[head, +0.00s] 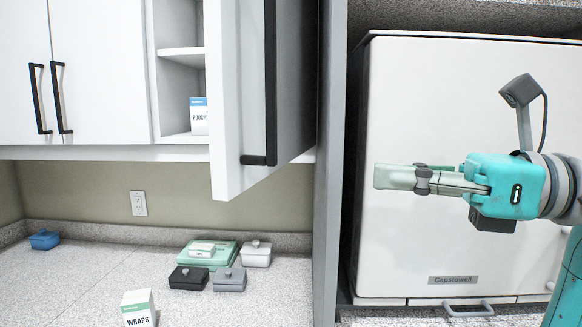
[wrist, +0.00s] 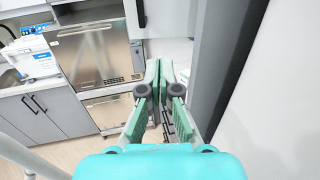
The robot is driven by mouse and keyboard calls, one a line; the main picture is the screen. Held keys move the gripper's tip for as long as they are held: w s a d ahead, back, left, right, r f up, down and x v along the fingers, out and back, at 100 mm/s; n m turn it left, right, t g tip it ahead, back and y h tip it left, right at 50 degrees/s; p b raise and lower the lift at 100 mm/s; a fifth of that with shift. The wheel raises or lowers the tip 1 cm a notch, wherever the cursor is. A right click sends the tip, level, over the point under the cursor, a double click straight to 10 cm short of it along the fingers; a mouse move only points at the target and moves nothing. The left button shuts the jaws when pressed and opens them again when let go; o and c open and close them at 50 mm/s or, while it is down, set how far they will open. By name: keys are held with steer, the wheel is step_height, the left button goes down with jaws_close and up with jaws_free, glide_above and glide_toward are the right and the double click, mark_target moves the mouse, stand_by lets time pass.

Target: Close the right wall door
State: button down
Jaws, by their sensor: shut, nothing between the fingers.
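The right wall door (head: 226,100) is a white cabinet door with a long black bar handle (head: 270,90). It stands swung open toward me, showing part of the shelves behind it. My gripper (head: 378,177) is at the right in the head view, pointing left, in front of the autoclave. It is to the right of the door, apart from it and empty. In the wrist view my gripper's fingers (wrist: 161,68) are together. A black bar at the top of the wrist view (wrist: 141,13) looks like the door's handle, beyond the fingertips.
A grey upright panel (head: 328,170) stands between the door and the white autoclave (head: 440,120). A pouches box (head: 199,117) sits on the shelf. Below, the counter (head: 80,285) holds small lidded boxes and a wraps box (head: 139,309). The left wall doors (head: 100,70) are shut.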

steer(key=x, duration=1.4)
